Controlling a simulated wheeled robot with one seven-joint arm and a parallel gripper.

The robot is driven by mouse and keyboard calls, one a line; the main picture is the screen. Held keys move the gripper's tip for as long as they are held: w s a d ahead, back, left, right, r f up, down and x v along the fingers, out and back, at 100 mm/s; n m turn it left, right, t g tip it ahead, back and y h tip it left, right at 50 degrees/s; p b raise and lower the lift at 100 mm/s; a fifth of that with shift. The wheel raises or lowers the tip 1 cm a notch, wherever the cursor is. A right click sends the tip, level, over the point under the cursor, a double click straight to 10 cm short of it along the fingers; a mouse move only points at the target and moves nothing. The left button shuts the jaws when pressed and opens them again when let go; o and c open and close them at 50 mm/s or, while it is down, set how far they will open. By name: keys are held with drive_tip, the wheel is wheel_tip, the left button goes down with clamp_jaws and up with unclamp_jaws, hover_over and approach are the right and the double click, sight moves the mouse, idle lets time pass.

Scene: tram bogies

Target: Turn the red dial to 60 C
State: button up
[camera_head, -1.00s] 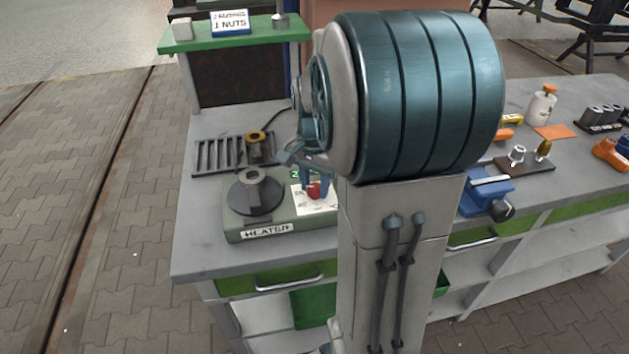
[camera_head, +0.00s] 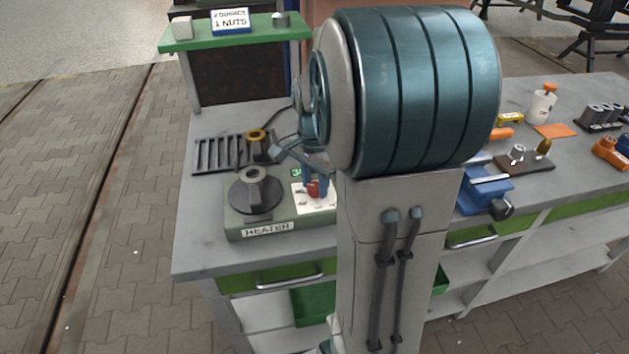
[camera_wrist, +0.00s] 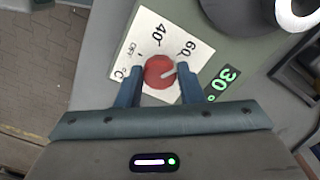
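The red dial (camera_wrist: 159,71) sits on a white scale card (camera_wrist: 146,45) on the green heater (camera_head: 233,222). In the wrist view its white pointer aims right and slightly up, a little clockwise of the numeral 60. My gripper (camera_wrist: 159,72) has one blue finger on each side of the dial, close against its rim, and appears shut on it. The green display (camera_wrist: 222,84) reads 30°. In the head view the dial (camera_head: 314,188) is partly covered by my fingers.
A dark round plate with a grey metal part (camera_head: 254,189) stands on the heater left of the dial. Behind it are a black grate (camera_head: 215,154) and a brass-topped part (camera_head: 257,144). A blue vise (camera_head: 487,192) stands to the right, beyond my arm.

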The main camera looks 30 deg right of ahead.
sight(315, 185)
drive_tip(key=o, duration=0.3)
wheel_tip(315, 185, up, 14)
idle(0.5)
idle(0.3)
